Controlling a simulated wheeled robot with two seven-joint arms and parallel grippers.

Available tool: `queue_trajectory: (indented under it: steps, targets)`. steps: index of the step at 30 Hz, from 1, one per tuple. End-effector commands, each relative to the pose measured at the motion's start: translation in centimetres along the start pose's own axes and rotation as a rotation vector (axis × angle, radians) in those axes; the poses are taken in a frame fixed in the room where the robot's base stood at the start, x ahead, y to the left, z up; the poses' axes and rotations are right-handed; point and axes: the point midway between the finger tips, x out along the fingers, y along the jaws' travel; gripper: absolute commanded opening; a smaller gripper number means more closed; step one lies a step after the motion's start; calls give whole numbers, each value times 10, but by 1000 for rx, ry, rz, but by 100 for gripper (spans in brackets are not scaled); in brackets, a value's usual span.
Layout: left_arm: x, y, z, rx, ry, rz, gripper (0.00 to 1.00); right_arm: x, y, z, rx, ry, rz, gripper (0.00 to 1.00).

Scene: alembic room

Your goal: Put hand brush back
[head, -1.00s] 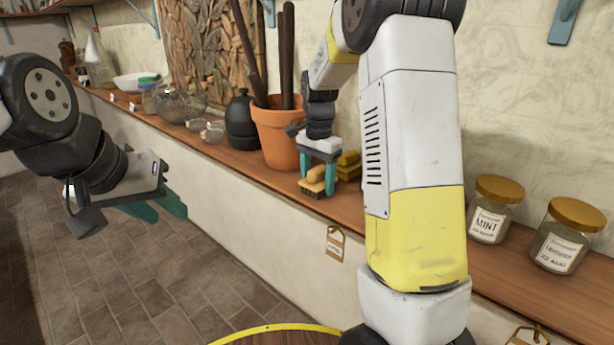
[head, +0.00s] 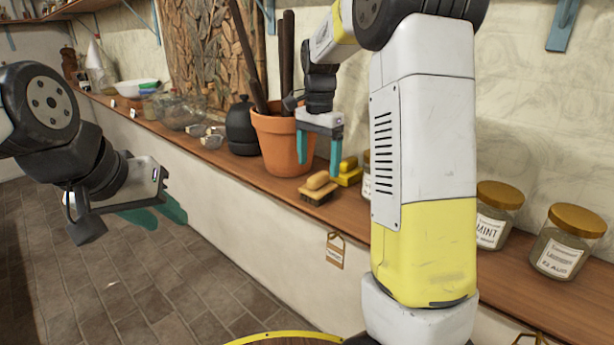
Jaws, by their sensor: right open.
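The hand brush (head: 317,189), with a tan wooden back and dark bristles, lies on the wooden shelf (head: 240,166) in front of a yellow brush-like object (head: 348,172). My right gripper (head: 320,170) is open and empty, its teal fingers pointing down above and just behind the brush, in front of the terracotta pot. It is apart from the brush. My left gripper (head: 160,214) is at the left over the floor, away from the shelf. Its teal fingers are partly hidden behind its own body, so I cannot tell whether it is open.
A terracotta pot (head: 275,150) with dark sticks stands left of the brush, beside a black jar (head: 241,128). Glass jars with gold lids (head: 567,240) stand at the right. A paper tag (head: 335,251) hangs below the shelf edge. My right arm hides part of the shelf.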

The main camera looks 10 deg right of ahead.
Motion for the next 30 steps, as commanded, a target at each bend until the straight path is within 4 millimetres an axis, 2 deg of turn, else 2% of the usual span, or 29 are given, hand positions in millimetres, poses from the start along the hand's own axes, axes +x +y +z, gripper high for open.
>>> queue_trajectory:
  steps: [3, 9, 14, 17, 22, 27, 30]
  targets:
    - [0, 0, 0, 0, 0, 0, 36, -22, 0, 0, -1, 2, -3, 83]
    - [0, 0, 0, 0, 0, 0, 36, -42, 1, 1, -3, 1, -3, 83]
    - [0, 0, 0, 0, 0, 0, 36, -55, 20, 11, -78, -1, -60, 83]
    - [0, 0, 0, 0, 0, 0, 36, -67, 45, 29, -192, 12, -140, 83]
    - [0, 0, 0, 0, 0, 0, 36, -77, 94, 74, -443, 92, -286, 83]
    - [0, 0, 0, 0, 0, 0, 36, -70, 138, 120, -682, 230, -383, 83]
    - [0, 0, 0, 0, 0, 0, 36, -61, 157, 141, -795, 312, -410, 83]
